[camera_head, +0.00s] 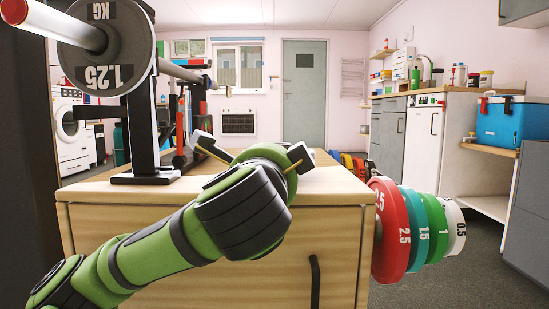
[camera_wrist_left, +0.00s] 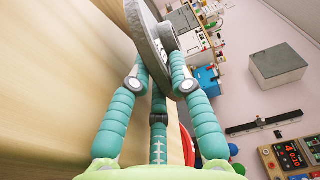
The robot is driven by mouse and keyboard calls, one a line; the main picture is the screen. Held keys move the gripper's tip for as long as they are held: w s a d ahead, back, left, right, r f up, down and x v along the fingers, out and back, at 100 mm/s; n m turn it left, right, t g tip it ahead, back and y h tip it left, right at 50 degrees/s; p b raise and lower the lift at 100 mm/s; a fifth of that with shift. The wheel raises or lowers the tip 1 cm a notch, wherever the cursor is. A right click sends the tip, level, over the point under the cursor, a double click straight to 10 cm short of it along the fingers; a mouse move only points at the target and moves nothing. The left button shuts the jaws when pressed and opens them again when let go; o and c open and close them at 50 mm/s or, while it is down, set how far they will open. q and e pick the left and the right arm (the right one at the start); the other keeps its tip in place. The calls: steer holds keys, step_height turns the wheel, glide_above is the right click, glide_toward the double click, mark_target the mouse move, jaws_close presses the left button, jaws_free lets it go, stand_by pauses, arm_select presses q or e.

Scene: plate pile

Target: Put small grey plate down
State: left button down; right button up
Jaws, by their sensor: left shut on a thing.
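The small grey plate (camera_wrist_left: 148,42) shows nearly edge-on in the left wrist view, between the fingers of my left gripper (camera_wrist_left: 160,75). The gripper is shut on it. In the head view my left gripper (camera_head: 252,150) is over the front part of the wooden cabinet top (camera_head: 335,180), and the arm hides the held plate there. I cannot tell whether the plate touches the wood. My right gripper is in neither view.
A larger grey plate (camera_head: 104,50) marked 1.25 KG hangs on a bar of the black rack (camera_head: 147,178) at left. Red (camera_head: 388,230), teal, green and white plates hang at the cabinet's right side. Some cabinet top right of my gripper is clear.

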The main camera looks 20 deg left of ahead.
arm_select(q)
steer(key=shift+s+r, duration=0.1)
steer(key=shift+r, duration=0.2)
steer(key=c, duration=1.1)
jaws_free()
steer(key=shift+o, duration=0.2)
